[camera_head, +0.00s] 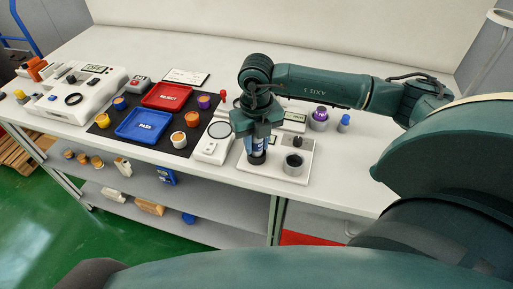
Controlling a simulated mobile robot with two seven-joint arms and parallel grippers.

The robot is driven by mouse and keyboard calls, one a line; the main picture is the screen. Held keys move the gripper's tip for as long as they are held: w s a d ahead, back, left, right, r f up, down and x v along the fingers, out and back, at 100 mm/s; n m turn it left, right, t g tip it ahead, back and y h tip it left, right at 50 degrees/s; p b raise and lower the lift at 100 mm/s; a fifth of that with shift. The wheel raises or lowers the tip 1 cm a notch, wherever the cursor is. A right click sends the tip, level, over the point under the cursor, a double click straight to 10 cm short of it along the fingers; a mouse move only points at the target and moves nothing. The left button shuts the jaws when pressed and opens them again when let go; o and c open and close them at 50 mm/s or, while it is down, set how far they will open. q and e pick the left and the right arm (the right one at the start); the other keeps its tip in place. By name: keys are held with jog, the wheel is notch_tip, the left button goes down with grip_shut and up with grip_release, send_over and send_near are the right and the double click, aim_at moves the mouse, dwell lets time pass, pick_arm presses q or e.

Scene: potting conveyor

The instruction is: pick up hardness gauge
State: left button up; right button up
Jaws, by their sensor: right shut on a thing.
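I cannot tell whether the gauge's foot touches the plate. My left gripper is not in view.
A white device with a round pad (217,130) is close on the left. Further left, a black mat (107,131) holds a red tray (168,96), a blue tray (143,125) and several small pots.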

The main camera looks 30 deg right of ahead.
jog(key=shift+c, duration=0.8)
jog(key=shift+r, duration=0.15)
